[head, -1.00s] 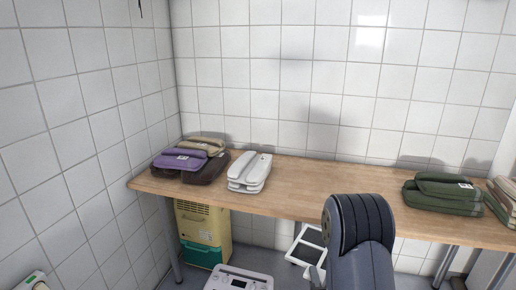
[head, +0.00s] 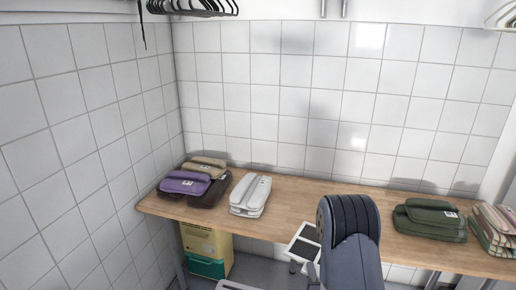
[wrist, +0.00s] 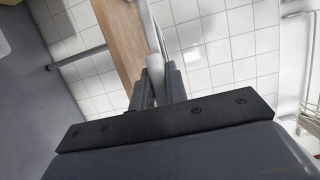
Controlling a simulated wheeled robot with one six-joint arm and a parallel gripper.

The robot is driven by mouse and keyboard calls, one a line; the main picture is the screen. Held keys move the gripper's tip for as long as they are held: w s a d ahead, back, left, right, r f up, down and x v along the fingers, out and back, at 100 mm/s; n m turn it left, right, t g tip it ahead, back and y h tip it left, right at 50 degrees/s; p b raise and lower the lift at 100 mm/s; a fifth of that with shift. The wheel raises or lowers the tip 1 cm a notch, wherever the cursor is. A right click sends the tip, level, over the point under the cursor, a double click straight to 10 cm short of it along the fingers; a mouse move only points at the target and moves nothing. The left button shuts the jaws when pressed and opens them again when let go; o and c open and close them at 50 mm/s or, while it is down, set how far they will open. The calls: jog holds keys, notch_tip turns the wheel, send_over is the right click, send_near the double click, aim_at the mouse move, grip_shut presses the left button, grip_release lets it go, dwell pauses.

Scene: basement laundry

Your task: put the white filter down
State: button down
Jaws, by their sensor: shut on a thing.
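The white filter (head: 303,246), a flat white frame around a dark panel, shows in the head view just left of my arm. It is tilted and overlaps the table's front edge in the picture. In the wrist view my gripper (wrist: 157,97) is shut on a white piece (wrist: 154,66), seen nearly edge-on between the fingers. My arm hides part of the filter and most of the gripper in the head view. I cannot tell its exact height over the table edge.
The wooden table (head: 325,202) has clear room in its middle. On it lie purple and brown folded bundles (head: 185,186), a white bundle (head: 250,195), a green bundle (head: 430,218) and a plaid one (head: 493,228). A yellow-green box (head: 205,248) stands underneath. Hangers (head: 195,8) hang above.

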jog(key=s+f, duration=0.4)
jog(key=f, duration=0.1)
jog(key=shift+s+f, duration=0.15)
jog(key=shift+s, duration=0.05)
dwell(0.5)
